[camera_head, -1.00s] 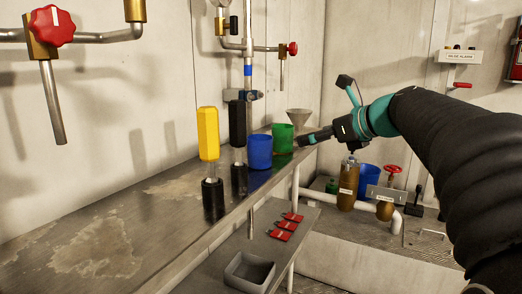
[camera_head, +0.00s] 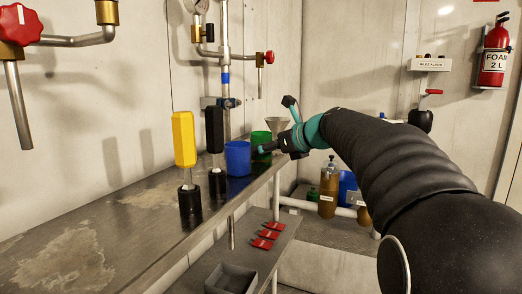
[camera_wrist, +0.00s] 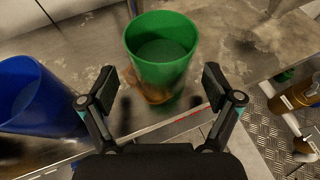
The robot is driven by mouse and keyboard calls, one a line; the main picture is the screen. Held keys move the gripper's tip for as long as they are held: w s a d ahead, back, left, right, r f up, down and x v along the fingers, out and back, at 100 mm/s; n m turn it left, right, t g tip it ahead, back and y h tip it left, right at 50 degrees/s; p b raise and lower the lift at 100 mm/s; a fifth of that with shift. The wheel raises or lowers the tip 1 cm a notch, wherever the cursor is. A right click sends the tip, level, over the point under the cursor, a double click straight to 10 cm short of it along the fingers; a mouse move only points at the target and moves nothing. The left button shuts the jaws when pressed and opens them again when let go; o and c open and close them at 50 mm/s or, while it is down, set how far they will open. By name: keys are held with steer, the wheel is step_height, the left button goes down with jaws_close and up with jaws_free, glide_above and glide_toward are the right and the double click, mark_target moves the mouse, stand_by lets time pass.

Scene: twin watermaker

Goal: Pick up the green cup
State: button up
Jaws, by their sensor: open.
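The green cup (camera_wrist: 161,68) stands upright on the metal bench in the wrist view, ahead of and between my open fingers. It also shows in the head view (camera_head: 261,138), partly hidden behind my gripper (camera_head: 272,146). In the wrist view my gripper (camera_wrist: 158,88) is open and empty, with one finger on each side of the near side of the cup. I cannot tell whether a finger touches it.
A blue cup (camera_head: 237,158) stands just left of the green cup, close to my left finger in the wrist view. A grey funnel (camera_head: 277,129) stands behind. Black-handled (camera_head: 215,138) and yellow-handled (camera_head: 184,140) tools stand on the bench (camera_head: 120,225). Its front edge drops to a lower shelf.

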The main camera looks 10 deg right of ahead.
steer(key=x, duration=0.3)
steer(key=shift+w+f, duration=0.1)
steer(key=shift+f, duration=0.05)
steer(key=c, duration=1.3)
steer(key=shift+r, duration=0.2)
